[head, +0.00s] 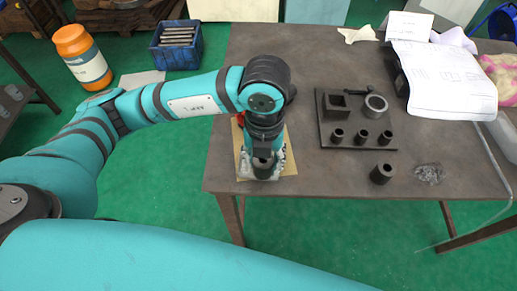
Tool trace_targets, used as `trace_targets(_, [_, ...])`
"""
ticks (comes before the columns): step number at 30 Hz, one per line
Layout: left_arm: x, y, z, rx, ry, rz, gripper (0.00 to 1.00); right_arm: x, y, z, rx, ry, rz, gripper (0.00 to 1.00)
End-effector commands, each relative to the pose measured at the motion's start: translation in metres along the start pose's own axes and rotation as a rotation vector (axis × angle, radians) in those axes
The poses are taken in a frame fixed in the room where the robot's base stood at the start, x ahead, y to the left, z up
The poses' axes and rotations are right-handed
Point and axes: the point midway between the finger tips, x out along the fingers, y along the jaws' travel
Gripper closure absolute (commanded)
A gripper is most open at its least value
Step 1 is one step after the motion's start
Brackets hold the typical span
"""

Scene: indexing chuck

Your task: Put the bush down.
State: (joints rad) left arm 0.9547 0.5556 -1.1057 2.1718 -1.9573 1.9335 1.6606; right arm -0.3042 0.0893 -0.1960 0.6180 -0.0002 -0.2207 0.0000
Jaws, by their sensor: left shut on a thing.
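My left gripper (263,152) points down over the near left part of the table. It is shut on a dark round bush (263,168), whose lower end shows below the fingers. Under and around it is a light grey metal fixture (244,173) on a tan board (289,168), probably the chuck. My wrist and fingers hide most of the fixture, and I cannot tell whether the bush touches it. My right gripper is out of view.
A dark plate (328,108) on the table (300,60) holds several bushes, a square block and a ring. A loose dark bush (382,174) and a small clear bag (430,174) lie nearer. Papers (445,85) cover the back right. Free table lies behind the plate.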

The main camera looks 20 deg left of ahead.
Motion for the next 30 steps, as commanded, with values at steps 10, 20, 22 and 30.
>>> trace_targets(10, [0.001, 0.013, 0.037, -0.004, -0.001, 0.0, 1.0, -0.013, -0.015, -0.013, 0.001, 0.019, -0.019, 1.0])
trace_targets(20, [0.038, 0.011, 0.034, 0.002, 0.0, -0.002, 1.0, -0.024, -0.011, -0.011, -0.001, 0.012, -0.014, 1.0])
trace_targets(22, [0.038, 0.011, 0.034, 0.002, -0.001, -0.002, 1.0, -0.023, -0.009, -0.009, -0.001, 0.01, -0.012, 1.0])
trace_targets(30, [0.042, 0.011, 0.034, 0.002, 0.0, -0.001, 0.57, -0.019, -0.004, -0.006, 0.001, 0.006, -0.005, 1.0])
